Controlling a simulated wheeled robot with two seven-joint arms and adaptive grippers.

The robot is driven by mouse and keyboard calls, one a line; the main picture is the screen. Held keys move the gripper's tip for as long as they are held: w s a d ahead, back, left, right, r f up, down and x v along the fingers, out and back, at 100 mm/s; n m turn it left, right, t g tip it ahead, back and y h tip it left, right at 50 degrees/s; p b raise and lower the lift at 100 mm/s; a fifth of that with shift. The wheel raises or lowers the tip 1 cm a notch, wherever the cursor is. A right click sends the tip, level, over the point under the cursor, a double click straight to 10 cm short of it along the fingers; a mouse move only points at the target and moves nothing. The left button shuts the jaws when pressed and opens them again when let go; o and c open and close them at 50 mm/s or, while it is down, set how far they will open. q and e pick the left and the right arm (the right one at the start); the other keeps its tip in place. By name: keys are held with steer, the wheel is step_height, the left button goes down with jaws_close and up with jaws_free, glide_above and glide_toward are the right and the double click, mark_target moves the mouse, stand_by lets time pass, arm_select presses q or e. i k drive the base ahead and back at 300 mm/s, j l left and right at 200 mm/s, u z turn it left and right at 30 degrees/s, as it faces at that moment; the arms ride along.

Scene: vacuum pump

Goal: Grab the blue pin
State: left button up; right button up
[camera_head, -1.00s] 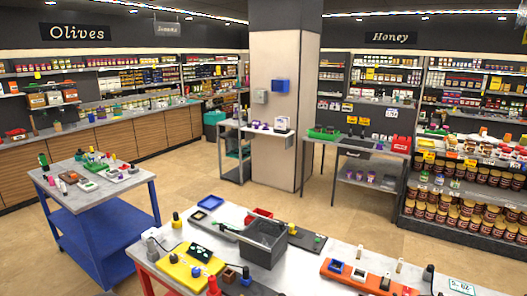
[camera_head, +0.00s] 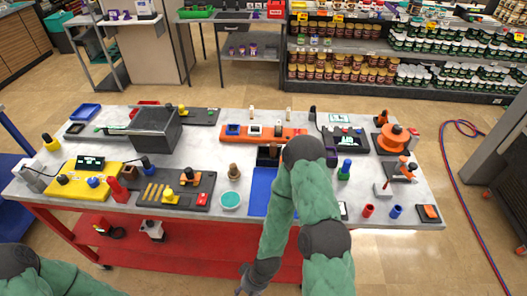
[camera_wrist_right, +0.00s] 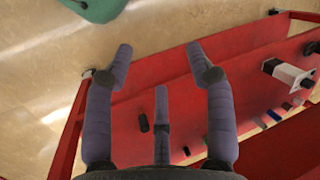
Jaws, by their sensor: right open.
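I cannot tell for sure which thing is the blue pin. A short blue cylinder (camera_head: 395,211) stands near the front right of the table, beside a red one.
The grey table (camera_head: 225,118) is crowded with boards, a dark bin (camera_head: 155,130) and a blue mat (camera_head: 262,190) partly behind my right arm. The red lower shelf (camera_wrist_right: 190,110) holds a white device (camera_wrist_right: 288,74) and several small pieces. A hose (camera_head: 463,190) lies on the floor at right.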

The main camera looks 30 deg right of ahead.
mark_target(347, 164)
steer(key=z, duration=1.75)
